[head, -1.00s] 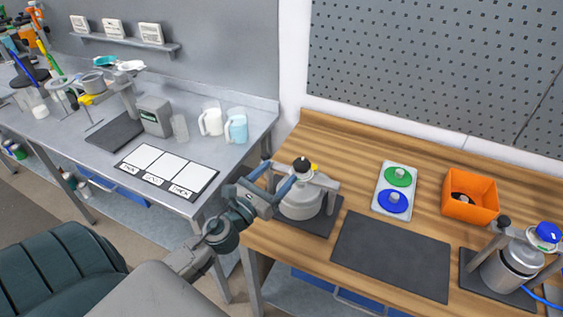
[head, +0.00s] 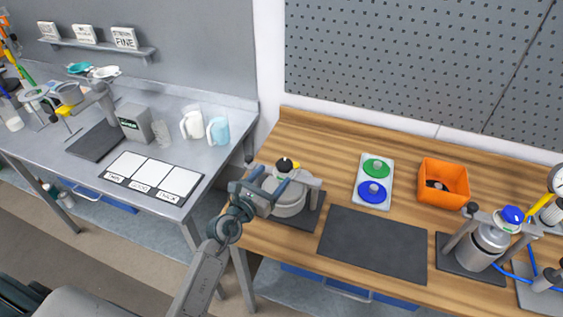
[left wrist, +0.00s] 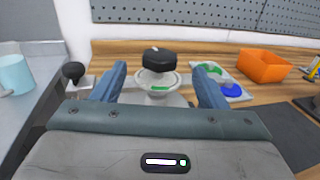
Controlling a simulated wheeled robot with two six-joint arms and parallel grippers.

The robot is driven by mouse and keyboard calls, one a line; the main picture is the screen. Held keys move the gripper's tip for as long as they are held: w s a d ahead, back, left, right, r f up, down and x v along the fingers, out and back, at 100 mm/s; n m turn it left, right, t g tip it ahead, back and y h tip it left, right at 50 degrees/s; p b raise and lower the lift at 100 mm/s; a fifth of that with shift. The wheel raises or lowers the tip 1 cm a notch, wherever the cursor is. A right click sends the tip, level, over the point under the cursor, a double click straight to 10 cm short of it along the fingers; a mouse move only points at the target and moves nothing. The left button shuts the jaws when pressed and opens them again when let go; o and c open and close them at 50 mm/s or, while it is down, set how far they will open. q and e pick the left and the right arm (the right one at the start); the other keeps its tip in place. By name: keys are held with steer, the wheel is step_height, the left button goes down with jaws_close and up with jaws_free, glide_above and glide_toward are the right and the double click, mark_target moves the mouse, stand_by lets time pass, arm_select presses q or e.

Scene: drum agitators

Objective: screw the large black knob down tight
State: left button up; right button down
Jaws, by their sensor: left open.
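The large black knob (head: 285,164) sits on top of the silver drum device (head: 290,206) at the left of the wooden bench. In the left wrist view the large black knob (left wrist: 158,58) stands above a pale round collar, between and beyond my fingers. My left gripper (head: 268,181) is open, with its blue fingers spread on either side of the knob's line; it does not grip the knob. The left gripper (left wrist: 160,88) shows from behind in the left wrist view. A smaller black knob (left wrist: 73,72) is left of the fingers. My right gripper is not in view.
A dark mat (head: 372,244) lies right of the device. Behind it are a tray with green and blue discs (head: 360,194) and an orange bin (head: 443,195). A second drum device with a blue knob (head: 487,246) stands at the right. A grey bench (head: 208,166) is at left.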

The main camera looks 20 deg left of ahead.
mark_target(280, 169)
arm_select(q)
steer(key=x, duration=0.7)
steer(key=shift+p, duration=0.35)
steer(key=c, duration=1)
